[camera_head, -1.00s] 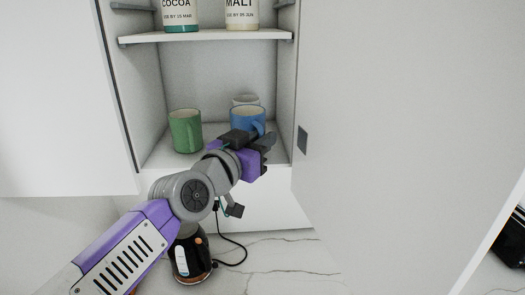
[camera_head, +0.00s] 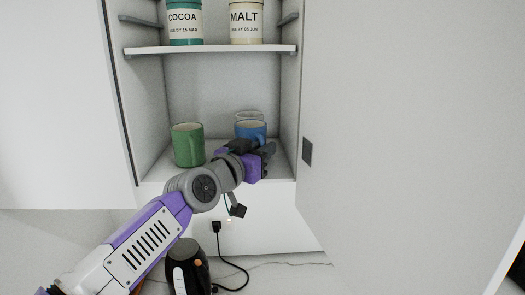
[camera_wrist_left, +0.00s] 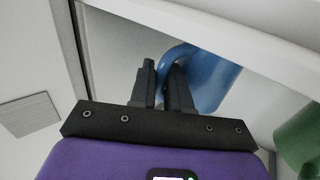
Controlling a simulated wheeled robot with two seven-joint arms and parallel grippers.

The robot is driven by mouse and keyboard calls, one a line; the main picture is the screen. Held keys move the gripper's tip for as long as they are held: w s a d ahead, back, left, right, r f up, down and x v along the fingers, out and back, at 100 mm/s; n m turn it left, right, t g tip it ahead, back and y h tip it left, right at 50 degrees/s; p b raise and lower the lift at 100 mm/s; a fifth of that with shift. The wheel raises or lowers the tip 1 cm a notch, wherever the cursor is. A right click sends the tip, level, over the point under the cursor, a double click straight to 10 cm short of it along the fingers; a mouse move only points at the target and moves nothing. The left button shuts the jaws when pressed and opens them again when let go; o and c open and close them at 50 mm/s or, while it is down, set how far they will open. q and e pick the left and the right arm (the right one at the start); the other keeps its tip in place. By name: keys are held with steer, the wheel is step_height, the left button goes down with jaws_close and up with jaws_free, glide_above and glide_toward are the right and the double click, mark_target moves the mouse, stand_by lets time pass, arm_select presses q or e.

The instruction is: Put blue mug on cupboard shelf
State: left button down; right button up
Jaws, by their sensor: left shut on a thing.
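The blue mug (camera_head: 251,129) is at the lower shelf (camera_head: 158,172) of the open cupboard, right of the green mug (camera_head: 187,145) and in front of a pale mug (camera_head: 249,116). It looks upright; my gripper hides its lower part, so I cannot tell whether its base touches the shelf. My left gripper (camera_head: 265,150) is shut on the blue mug at its near side. In the left wrist view, the blue mug (camera_wrist_left: 210,80) lies at the fingertips (camera_wrist_left: 163,75), with the green mug (camera_wrist_left: 298,138) at the right edge. My right gripper is not in view.
The upper shelf (camera_head: 210,50) holds a cocoa canister (camera_head: 185,20) and a malt canister (camera_head: 246,20). An open white door (camera_head: 400,140) stands close on the right. A dark kettle-like appliance (camera_head: 187,265) with a cord sits on the counter below my arm.

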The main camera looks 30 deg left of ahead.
arm_select(q)
steer(key=shift+r, duration=0.1)
steer(key=c, duration=1.1)
jaws_free()
steer(key=shift+o, duration=0.5)
steer(key=s+b, duration=0.2)
steer(key=s, duration=0.5)
steer(key=shift+s+a, duration=0.3)
